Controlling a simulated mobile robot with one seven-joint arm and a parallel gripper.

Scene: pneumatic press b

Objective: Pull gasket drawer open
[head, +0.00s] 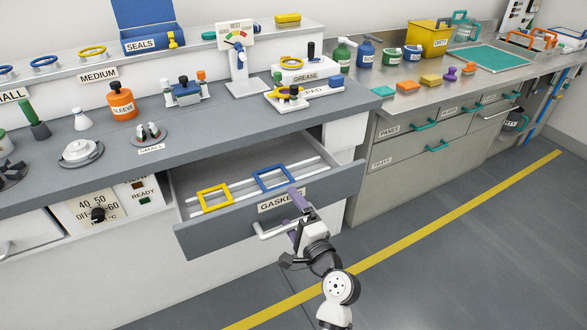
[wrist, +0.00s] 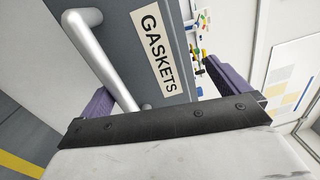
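The gasket drawer (head: 225,232) is pulled out from under the grey counter, with its inside visible. A yellow square frame (head: 214,198) and a blue square frame (head: 273,179) lie in it on white rails. Its front has a GASKETS label (wrist: 159,50) and a pale bar handle (head: 270,231), which shows large in the wrist view (wrist: 103,62). My gripper (head: 296,217) is at the right end of the handle. Its purple fingers are wide apart in the wrist view, with the handle's lower end between them, nearer the left finger. Contact with the handle cannot be told.
The counter (head: 215,130) above holds bottles, a gauge and small fixtures. A lower cabinet (head: 400,160) with teal handles stands to the right. The grey floor (head: 460,250) with a yellow line is clear in front.

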